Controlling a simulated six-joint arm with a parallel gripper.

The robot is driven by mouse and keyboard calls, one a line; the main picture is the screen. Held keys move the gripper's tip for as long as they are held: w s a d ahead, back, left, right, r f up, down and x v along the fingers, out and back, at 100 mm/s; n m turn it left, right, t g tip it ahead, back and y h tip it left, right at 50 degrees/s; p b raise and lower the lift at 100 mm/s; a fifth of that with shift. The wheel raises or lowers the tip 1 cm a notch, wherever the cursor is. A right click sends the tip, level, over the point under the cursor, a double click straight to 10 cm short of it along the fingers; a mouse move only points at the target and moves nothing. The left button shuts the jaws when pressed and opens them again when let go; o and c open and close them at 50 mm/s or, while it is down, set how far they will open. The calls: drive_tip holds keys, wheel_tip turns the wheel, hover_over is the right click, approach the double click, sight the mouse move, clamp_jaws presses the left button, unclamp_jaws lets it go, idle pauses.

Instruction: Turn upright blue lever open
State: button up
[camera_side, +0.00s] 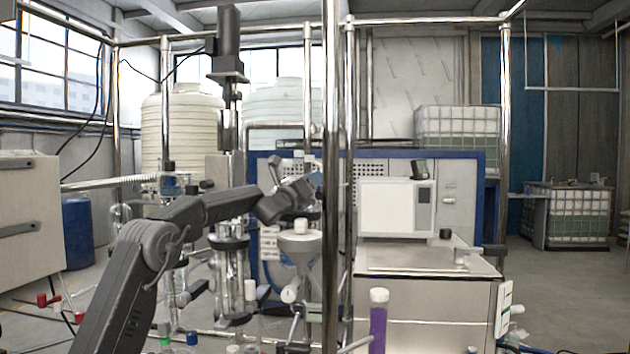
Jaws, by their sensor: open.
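My gripper (312,186) is at the end of the dark grey arm, near the middle of the view, among the glass and steel parts of the still. Its fingers are small and partly lost against the parts behind them; it is open. A small blue patch (317,178) shows right at the fingertips. It may be the upright blue lever, but its shape is too small to make out, and I cannot tell whether the gripper touches it. No object is seen held.
A vertical steel post (331,120) stands just right of the gripper. A white funnel-shaped vessel (300,243) is below it. A steel-topped cabinet (425,300) and a purple-filled tube (378,325) are to the right. Glass columns (232,275) stand under the forearm.

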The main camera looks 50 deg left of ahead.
drive_tip(key=shift+x, duration=1.35)
drive_tip(key=shift+c, duration=0.3)
clamp_jaws()
